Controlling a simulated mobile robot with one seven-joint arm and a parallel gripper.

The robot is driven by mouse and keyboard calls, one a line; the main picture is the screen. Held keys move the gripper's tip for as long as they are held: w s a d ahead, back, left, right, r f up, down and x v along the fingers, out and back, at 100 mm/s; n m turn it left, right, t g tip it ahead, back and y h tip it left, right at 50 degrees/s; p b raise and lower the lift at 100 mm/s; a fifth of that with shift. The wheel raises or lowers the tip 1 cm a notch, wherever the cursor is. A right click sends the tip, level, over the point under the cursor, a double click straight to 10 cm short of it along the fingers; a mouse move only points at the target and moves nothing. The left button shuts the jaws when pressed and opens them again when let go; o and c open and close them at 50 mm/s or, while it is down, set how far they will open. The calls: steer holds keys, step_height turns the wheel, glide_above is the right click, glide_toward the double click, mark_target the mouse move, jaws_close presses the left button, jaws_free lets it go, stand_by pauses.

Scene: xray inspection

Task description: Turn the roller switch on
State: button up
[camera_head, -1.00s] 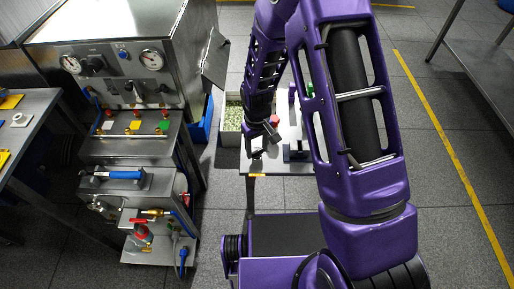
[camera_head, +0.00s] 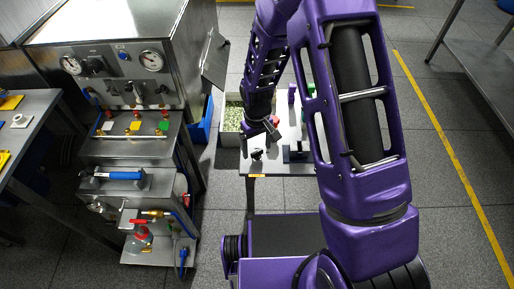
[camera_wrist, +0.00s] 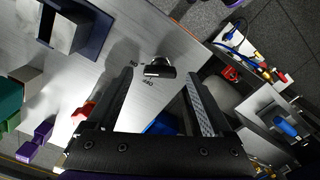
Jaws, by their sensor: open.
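The roller switch (camera_wrist: 158,67) is a small black piece on a pale tabletop, with dark lettering on both sides of it in the wrist view. It also shows as a small dark shape near the table's front left in the head view (camera_head: 257,154). My gripper (camera_wrist: 158,82) is open and empty. In the wrist view its two fingers lie on either side of the switch, which appears between and just past the fingertips. I cannot tell the height gap. In the head view my gripper (camera_head: 260,134) is just above and behind the switch.
The pale table (camera_head: 285,168) also carries a red piece (camera_head: 275,120) and several purple, green and dark blocks. A bin of greenish bits (camera_head: 232,118) stands left of it. A steel gauge cabinet (camera_head: 125,65) with valves stands farther left.

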mark_target(257, 151)
step_height(257, 151, up, 16)
steer(key=p, duration=0.2)
steer(key=shift+r, duration=0.15)
steer(key=shift+d, duration=0.1)
